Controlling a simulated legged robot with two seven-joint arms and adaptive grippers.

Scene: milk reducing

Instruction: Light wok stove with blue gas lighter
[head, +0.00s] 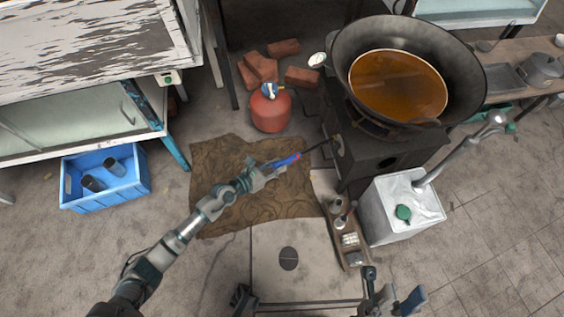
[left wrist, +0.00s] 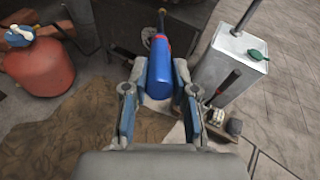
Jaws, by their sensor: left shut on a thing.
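My left gripper (head: 268,171) is shut on the blue gas lighter (head: 287,160), which has a blue body, a red part and a thin dark nozzle. In the left wrist view the lighter (left wrist: 160,72) sits between the two fingers of the gripper (left wrist: 158,92) and points away. The wok stove (head: 375,150) is a dark block holding a large wok (head: 465,75) of orange-brown liquid. The nozzle tip is close to the stove's front; I cannot tell whether it touches. No flame shows. My right gripper (head: 390,300) is partly in view at the bottom edge, its opening unclear.
A red gas cylinder (head: 270,112) and several bricks (head: 262,66) stand left of the stove. A white metal canister (head: 408,212) stands at its right front, beside a narrow wooden tray (head: 336,235) of small items. A brown cloth (head: 220,165) and blue crate (head: 75,190) lie left.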

